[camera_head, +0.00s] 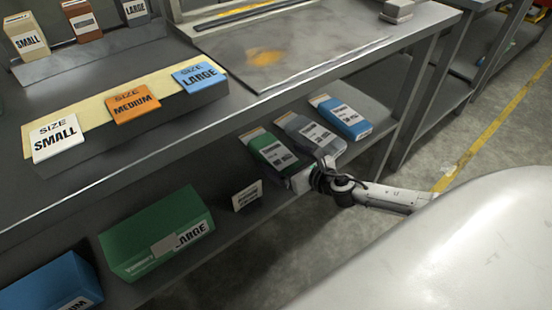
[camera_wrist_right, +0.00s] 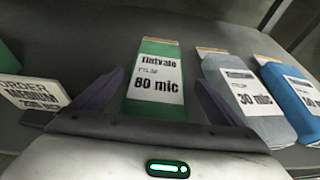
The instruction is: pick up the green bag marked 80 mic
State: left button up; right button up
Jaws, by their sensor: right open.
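The green bag (camera_head: 270,151) lies on the lower shelf (camera_head: 222,238), at the left of a row of bags. In the right wrist view the green bag (camera_wrist_right: 157,80) has a white label reading "Tintvale FILM 80 mic". My right gripper (camera_head: 312,178) is at the near end of the bags in the head view. In the right wrist view my right gripper (camera_wrist_right: 160,98) is open, with one dark finger on each side of the green bag's near part. The bag's near end is hidden behind the gripper body. My left gripper is not in view.
A grey bag (camera_wrist_right: 240,95) marked 30 mic lies close to the right, then a blue bag (camera_wrist_right: 293,100). A small white sign (camera_head: 247,196) stands to the left. A green box (camera_head: 158,235) and blue box (camera_head: 50,290) are farther left. The upper tabletop (camera_head: 230,125) overhangs the shelf.

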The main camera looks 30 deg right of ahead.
aim_at(276, 156)
jog(key=b+x, duration=0.1)
jog(key=x, duration=0.3)
jog(key=shift+a, duration=0.2)
jog(key=shift+r, duration=0.15)
jog(key=c, duration=1.2)
